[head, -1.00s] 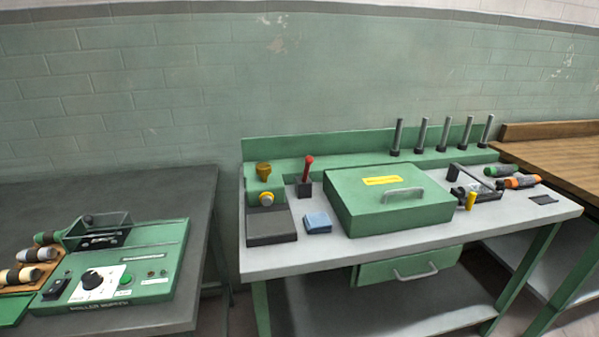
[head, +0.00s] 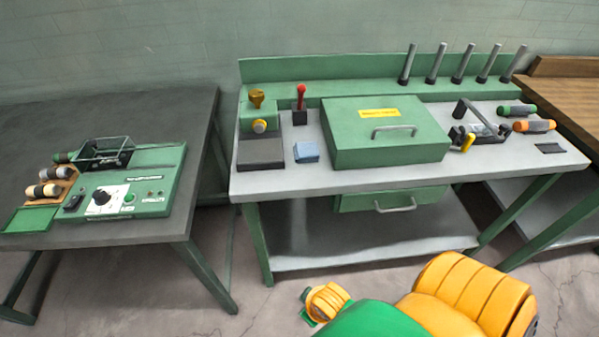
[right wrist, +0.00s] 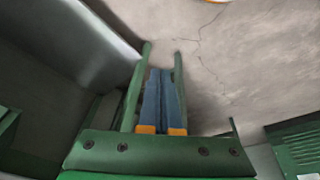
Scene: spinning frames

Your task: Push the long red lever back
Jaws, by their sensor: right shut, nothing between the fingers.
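The red lever (head: 300,97) stands upright from a small dark base on the green-framed bench, left of the large green box. Its rod and rounded tip are red. My right gripper (right wrist: 161,76) shows in the right wrist view, its blue finger pads together with nothing between them. It points over the bare floor, well away from the lever. In the head view the gripper itself is not visible; only yellow and green parts of my own arm show at the bottom. My left gripper is not in view.
A green box (head: 385,140) with a handle sits right of the lever. A blue block (head: 306,152) lies in front of it, and a machine with an amber knob (head: 257,98) stands to its left. Several metal posts (head: 436,64) line the back. Bench front edge is partly clear.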

